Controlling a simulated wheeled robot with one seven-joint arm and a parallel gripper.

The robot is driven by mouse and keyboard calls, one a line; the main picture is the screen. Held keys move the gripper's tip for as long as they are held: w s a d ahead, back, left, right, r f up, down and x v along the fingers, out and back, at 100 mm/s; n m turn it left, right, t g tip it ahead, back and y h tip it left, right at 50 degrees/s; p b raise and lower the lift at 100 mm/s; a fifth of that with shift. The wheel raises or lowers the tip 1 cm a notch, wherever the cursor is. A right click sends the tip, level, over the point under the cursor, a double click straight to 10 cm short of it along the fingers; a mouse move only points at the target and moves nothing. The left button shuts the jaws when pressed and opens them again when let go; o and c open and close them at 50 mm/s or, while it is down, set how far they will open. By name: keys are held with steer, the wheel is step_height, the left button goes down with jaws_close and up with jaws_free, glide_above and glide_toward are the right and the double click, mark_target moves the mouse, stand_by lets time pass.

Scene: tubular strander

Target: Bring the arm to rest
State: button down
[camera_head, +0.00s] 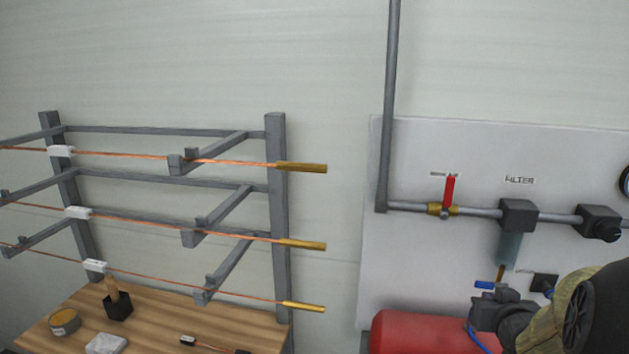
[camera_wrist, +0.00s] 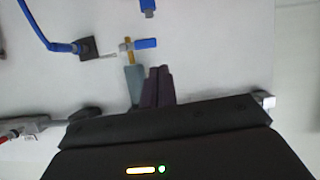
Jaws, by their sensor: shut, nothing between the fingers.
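My gripper (camera_wrist: 158,86) shows in the wrist view with its two dark fingers pressed together and nothing between them. In the head view, my arm comes in at the lower right, in front of the grey wall panel (camera_head: 420,270). The fingers are hard to make out there. In the wrist view the fingertips appear beside the translucent filter bowl (camera_wrist: 133,82), close to a brass stem (camera_wrist: 128,52) with a blue lever (camera_wrist: 146,43). I cannot tell whether they touch. The blue lever also shows in the head view (camera_head: 484,285).
A red tank (camera_head: 420,333) stands below the panel. A red-handled valve (camera_head: 449,190) and filter head (camera_head: 518,215) sit on the pipe. At left, a grey rack (camera_head: 277,200) carries copper rods above a wooden bench (camera_head: 160,318). Open wall lies between.

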steer(key=s+a+f+n+g+y, duration=0.1)
steer(key=s+a+f+g, duration=0.2)
steer(key=a, duration=0.4)
steer(key=s+a+f+n+g+y, duration=0.1)
steer(key=s+a+f+g, duration=0.2)
steer(key=a, duration=0.5)
steer(key=s+a+f+n+g+y, duration=0.1)
steer(key=s+a+f+g, duration=0.3)
steer(key=a, duration=0.4)
step_height(320, 180, down, 3)
steer(key=shift+s+r+y, duration=0.2)
steer(key=shift+s+y, duration=0.4)
steer(key=shift+s, duration=0.2)
steer(key=shift+w, duration=0.15)
